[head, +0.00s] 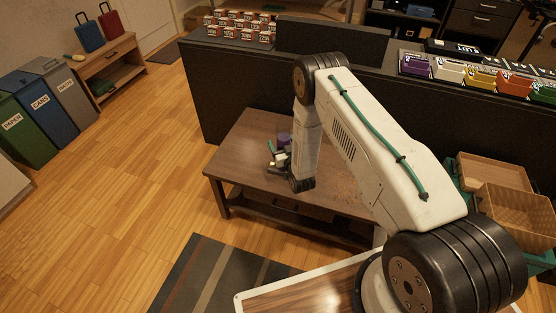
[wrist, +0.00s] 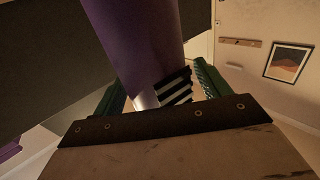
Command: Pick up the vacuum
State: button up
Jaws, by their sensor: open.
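A purple cylinder (wrist: 135,40), which I take to be the vacuum, rises between the two green fingers of my gripper (wrist: 158,82) in the wrist view. It has a silver part and a black-and-white striped part at its lower end. The fingers stand apart on either side of it; I cannot tell whether either one touches it. In the head view a small purple top (head: 284,138) shows just behind my gripper (head: 279,158), above the brown table. My gripper and arm hide most of it there.
The low brown table (head: 240,150) stands before a long dark counter (head: 215,90). Boxes and coloured bins line the counter. Wicker baskets (head: 515,205) are at the right, recycling bins (head: 45,105) at the left. Wooden floor (head: 130,180) at the left is clear.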

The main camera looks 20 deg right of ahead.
jog(key=shift+w, duration=0.3)
jog(key=c, duration=1)
jog(key=shift+c, duration=0.2)
jog(key=shift+r, duration=0.15)
